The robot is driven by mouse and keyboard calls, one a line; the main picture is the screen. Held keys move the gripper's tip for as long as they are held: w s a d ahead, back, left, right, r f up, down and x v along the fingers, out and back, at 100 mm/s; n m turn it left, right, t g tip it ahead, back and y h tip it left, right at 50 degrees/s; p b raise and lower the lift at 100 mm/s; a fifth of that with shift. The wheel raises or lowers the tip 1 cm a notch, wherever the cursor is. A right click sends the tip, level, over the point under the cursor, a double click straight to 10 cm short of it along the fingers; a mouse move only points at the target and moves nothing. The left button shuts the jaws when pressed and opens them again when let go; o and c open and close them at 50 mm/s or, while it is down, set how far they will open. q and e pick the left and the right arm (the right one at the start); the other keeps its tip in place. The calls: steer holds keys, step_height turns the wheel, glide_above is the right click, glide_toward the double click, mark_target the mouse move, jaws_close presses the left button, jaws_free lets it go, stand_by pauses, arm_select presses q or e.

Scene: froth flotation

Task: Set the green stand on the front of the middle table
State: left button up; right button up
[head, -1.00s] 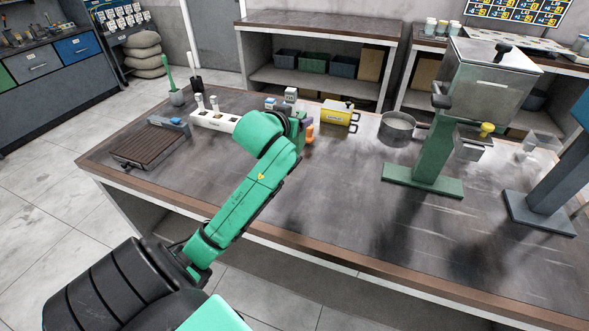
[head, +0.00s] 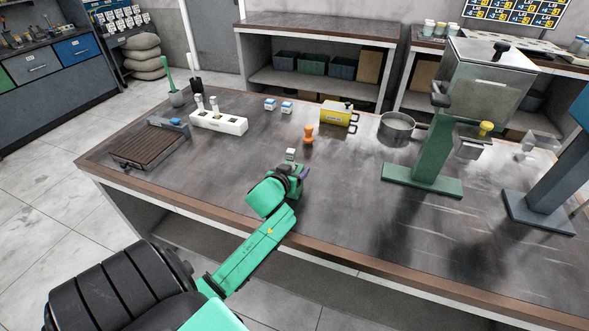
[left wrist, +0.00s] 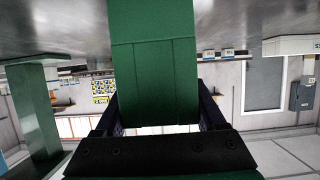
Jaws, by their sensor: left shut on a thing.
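My right gripper is not in view.
A white rack (head: 218,121) and brown ribbed tray (head: 150,148) are left. A green-based machine (head: 425,180) is right. Table beside the gripper is clear.

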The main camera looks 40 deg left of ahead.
arm_select(q)
steer(key=o, duration=1.4)
steer(key=v, duration=1.2)
steer(key=shift+b, duration=0.3)
